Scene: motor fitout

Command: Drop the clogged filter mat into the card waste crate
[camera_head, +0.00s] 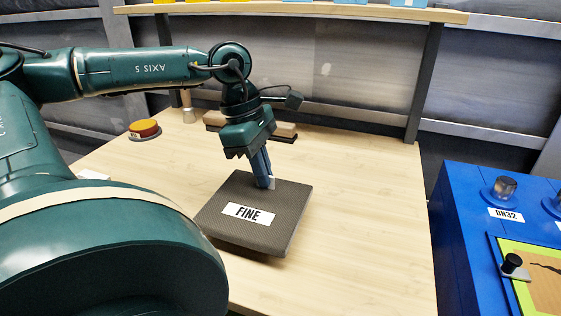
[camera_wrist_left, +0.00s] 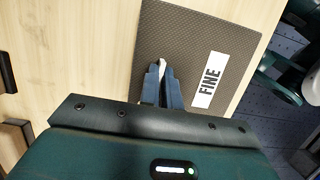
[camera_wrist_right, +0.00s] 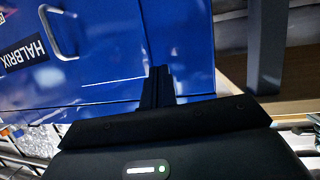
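The filter mat (camera_head: 285,205) is a dark grey square pad with a white label reading FINE. It is over the wooden bench, and a shadow shows under its front edge; I cannot tell for sure if it is clear of the top. My left gripper (camera_head: 268,184) is at its far part, fingers pointing down and close together. In the left wrist view the fingertips (camera_wrist_left: 161,68) pinch a small white tab on the mat (camera_wrist_left: 195,35). My right gripper (camera_wrist_right: 158,72) is shut and empty, facing a blue cabinet. I see no card waste crate in these views.
The bench (camera_head: 375,210) is clear on the right. A blue unit (camera_head: 455,215) with DN32 fittings stands right of it. The blue cabinet (camera_wrist_right: 100,50) reads HALBRIX.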

